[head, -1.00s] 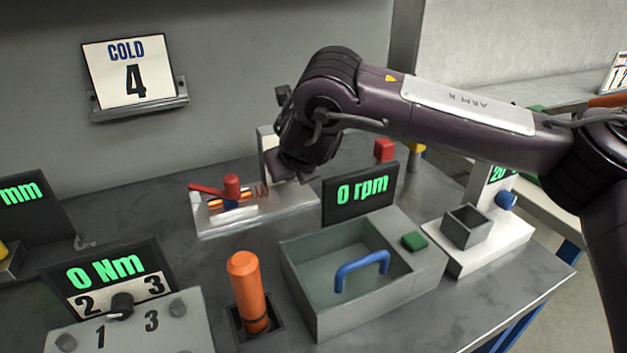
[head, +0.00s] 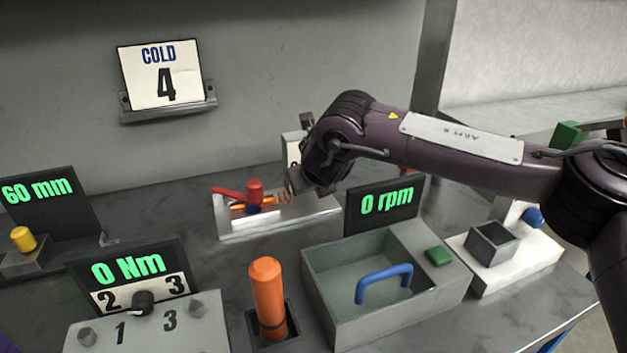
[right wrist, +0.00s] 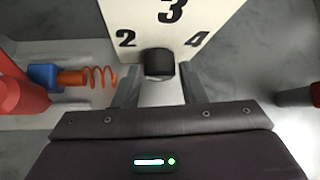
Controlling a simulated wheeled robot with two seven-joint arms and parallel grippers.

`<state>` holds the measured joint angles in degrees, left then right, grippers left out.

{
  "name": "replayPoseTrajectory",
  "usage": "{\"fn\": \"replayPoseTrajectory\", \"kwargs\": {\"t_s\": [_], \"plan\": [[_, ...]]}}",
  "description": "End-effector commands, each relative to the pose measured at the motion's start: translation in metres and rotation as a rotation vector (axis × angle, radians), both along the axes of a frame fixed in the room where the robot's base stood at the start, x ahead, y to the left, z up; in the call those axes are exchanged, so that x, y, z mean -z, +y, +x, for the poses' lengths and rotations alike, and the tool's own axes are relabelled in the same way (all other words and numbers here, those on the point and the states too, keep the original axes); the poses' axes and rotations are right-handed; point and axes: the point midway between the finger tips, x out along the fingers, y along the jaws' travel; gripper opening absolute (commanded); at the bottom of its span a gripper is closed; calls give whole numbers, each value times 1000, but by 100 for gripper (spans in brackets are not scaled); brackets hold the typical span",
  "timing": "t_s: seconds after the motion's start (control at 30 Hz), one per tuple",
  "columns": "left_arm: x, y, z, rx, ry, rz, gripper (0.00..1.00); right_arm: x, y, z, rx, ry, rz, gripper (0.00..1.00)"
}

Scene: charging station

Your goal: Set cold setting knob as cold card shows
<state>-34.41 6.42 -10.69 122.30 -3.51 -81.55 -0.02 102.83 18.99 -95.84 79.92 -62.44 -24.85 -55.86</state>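The cold card (head: 166,85) on the back wall reads "COLD 4". In the right wrist view a dark knob (right wrist: 159,62) sits on a white dial panel (right wrist: 118,17) marked 2, 3 and 4, with 3 at the top. I cannot make out the knob's pointer. My right gripper (right wrist: 160,88) is open, with its two fingers apart on either side just below the knob and no visible contact. In the head view my right gripper (head: 300,180) is at the white panel (head: 292,147) and hides most of it. My left gripper is not in view.
A fixture with a red lever (head: 254,190) and a copper spring (right wrist: 101,77) stands beside the panel. A 0 Nm station (head: 130,268) is at the front left.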

Motion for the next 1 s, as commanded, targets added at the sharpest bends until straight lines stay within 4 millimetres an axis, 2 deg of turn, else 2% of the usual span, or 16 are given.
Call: {"fn": "replayPoseTrajectory", "kwargs": {"t_s": [0.03, 0.2, 0.23, 0.37, 0.57, 0.7, 1.0], "plan": [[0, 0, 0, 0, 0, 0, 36, 0, 0, 0, 0, 0, 0, 31], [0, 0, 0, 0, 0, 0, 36, 0, 0, 0, 0, 0, 0, 9], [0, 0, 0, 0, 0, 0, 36, 0, 0, 0, 1, 0, 1, 8], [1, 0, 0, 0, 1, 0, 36, 2, -2, 0, 3, 18, 44, 8], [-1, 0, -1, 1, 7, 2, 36, 3, -6, 1, 5, 92, 275, 8], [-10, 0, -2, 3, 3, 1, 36, 3, -7, 2, 3, 137, 413, 8], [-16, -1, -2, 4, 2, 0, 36, 1, -7, 2, 0, 154, 474, 8]]}}
